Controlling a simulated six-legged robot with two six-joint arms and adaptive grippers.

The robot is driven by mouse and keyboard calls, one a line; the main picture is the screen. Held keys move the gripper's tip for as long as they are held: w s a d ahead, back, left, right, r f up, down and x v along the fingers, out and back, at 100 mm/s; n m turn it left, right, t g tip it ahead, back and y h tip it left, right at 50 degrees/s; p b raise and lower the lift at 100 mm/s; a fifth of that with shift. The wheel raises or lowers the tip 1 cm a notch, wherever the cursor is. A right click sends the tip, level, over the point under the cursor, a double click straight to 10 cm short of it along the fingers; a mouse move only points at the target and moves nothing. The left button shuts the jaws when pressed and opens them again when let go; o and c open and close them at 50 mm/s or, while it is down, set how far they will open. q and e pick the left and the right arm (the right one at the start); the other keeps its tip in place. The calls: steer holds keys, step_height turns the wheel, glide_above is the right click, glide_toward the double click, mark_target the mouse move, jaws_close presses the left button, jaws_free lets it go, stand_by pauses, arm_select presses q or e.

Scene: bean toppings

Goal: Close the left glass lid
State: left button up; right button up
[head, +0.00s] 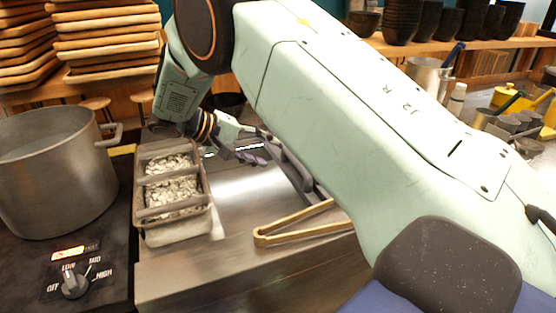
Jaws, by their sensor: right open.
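My right arm crosses the view from the right, and its gripper (250,150) is open and appears empty. It is over the back of the steel counter, to the right of a long topping tub (178,238). The tub has grey crossbars and holds pale flaky topping (172,190). I cannot clearly make out a glass lid; the pane and its position are not distinct. A dark slanted bar (292,172) shows right of the gripper, partly hidden by my arm; I cannot tell if it belongs to a lid. My left gripper is not in view.
A large steel pot (55,175) stands on the stove at left, with a heat knob (75,283) in front. Wooden tongs (290,238) lie on the steel counter (225,262). Stacked wooden trays (108,35) and dark bowls (402,22) stand behind.

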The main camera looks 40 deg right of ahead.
mark_target(294, 161)
steer(key=x, duration=0.7)
steer(key=shift+s+d, duration=0.15)
steer(key=shift+s, duration=0.1)
steer(key=shift+w+d+f, duration=0.15)
steer(key=shift+d+f, duration=0.5)
steer(key=shift+d, duration=0.15)
steer(key=shift+a+r, duration=0.3)
steer(key=shift+c, duration=1.2)
steer(key=shift+d+f, duration=0.15)
steer(key=shift+f, duration=0.05)
steer(key=c, duration=0.4)
jaws_close()
